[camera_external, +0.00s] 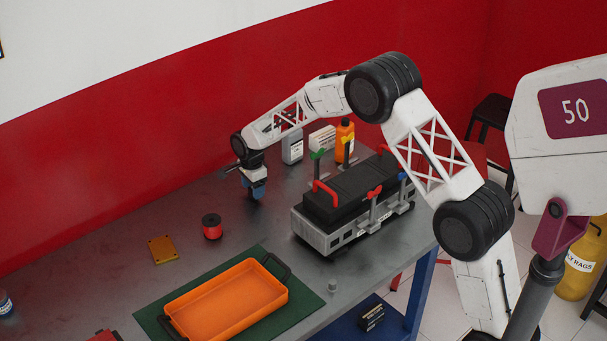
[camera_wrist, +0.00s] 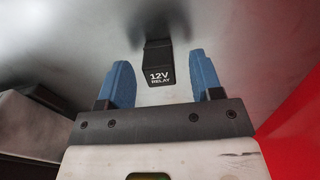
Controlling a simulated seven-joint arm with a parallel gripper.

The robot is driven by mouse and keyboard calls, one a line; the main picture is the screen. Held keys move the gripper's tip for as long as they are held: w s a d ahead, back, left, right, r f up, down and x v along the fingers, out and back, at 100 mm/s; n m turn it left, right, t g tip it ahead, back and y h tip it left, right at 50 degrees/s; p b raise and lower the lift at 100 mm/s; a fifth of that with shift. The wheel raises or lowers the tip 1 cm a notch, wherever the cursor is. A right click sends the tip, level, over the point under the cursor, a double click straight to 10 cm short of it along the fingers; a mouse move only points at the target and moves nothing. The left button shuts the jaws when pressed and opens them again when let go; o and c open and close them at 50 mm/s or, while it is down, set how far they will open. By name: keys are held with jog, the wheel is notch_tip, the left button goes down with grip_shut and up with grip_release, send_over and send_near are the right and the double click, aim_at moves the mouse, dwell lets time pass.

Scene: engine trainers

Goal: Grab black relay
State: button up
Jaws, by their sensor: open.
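The black relay (camera_wrist: 159,65) is a small black block marked "12V RELAY" in the wrist view. It sits on the grey metal table, ahead of and between the two blue fingers of my gripper (camera_wrist: 160,85). The fingers are open with a gap on each side of the relay, and they do not appear to touch it. In the external view my gripper (camera_external: 255,190) points down low over the table, left of the engine trainer. The relay cannot be made out clearly there; the gripper hides that spot.
The engine trainer (camera_external: 323,235) with red handles stands right of my gripper. Bottles and boxes (camera_external: 292,148) stand behind it. A red spool (camera_external: 212,227) and a yellow plate (camera_external: 162,249) lie to the left. An orange tray (camera_external: 225,300) rests on a green mat (camera_external: 309,300) in front.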

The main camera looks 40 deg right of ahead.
jog(key=shift+f, duration=0.65)
jog(key=c, duration=1)
